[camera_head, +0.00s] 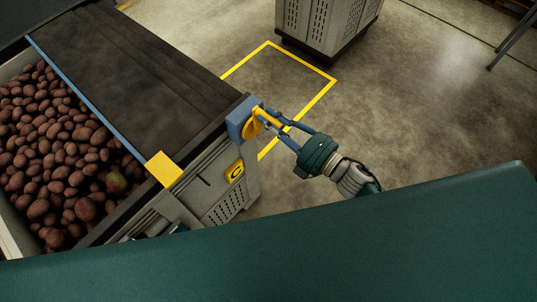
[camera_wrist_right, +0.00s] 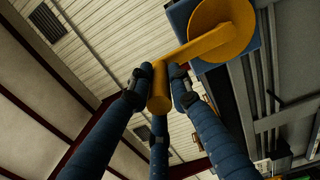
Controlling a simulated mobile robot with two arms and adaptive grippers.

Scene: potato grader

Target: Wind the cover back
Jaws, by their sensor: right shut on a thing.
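The dark cover (camera_head: 130,75) lies over part of the grader, with a blue strip (camera_head: 85,100) along its left edge. Potatoes show uncovered to the left of that strip. A yellow crank (camera_head: 251,124) sits on a blue mount (camera_head: 238,117) at the grader's right corner. My right gripper (camera_head: 273,122) is at the crank. In the right wrist view the fingers (camera_wrist_right: 158,88) are shut around the yellow crank handle (camera_wrist_right: 160,92), and the crank's arm runs up to a round yellow hub (camera_wrist_right: 222,25). My left gripper is not in view.
Brown potatoes (camera_head: 60,140) fill the open bin. A yellow block (camera_head: 163,168) sits on the grader's near edge, above a yellow arrow sign (camera_head: 235,171). A grey cabinet (camera_head: 325,25) stands at the back. Floor to the right is clear.

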